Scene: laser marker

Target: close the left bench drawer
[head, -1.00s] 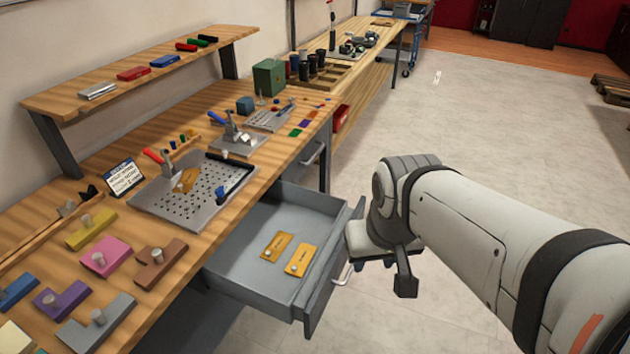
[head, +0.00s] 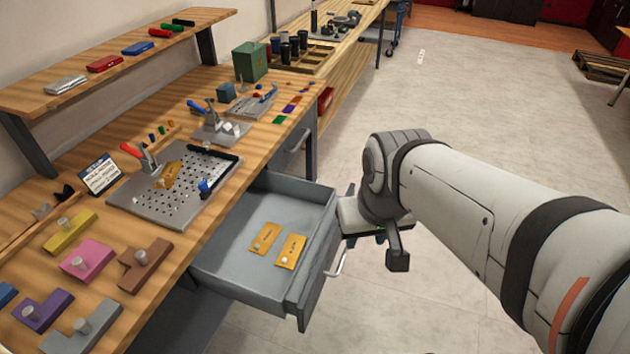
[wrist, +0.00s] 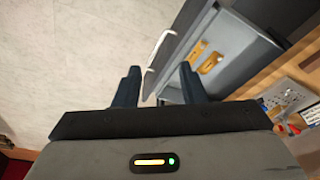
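The grey bench drawer (head: 318,270) is pulled well out from under the wooden bench, with two orange tags (head: 290,251) lying inside. Its front panel carries a pale bar handle (head: 338,262). The drawer also shows in the wrist view (wrist: 238,50), with its handle (wrist: 159,46) ahead of and between my fingers in the picture. My gripper (wrist: 158,82) is open and empty, with its two dark fingers spread. In the head view my gripper (head: 364,237) is just right of the drawer front, partly hidden by my wrist. I cannot tell whether it touches the drawer.
The bench top (head: 185,238) holds a perforated plate (head: 150,203), coloured blocks and clamps. Another handle (head: 300,142) shows on the bench front farther back, on a shut drawer. A second bench stands beyond.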

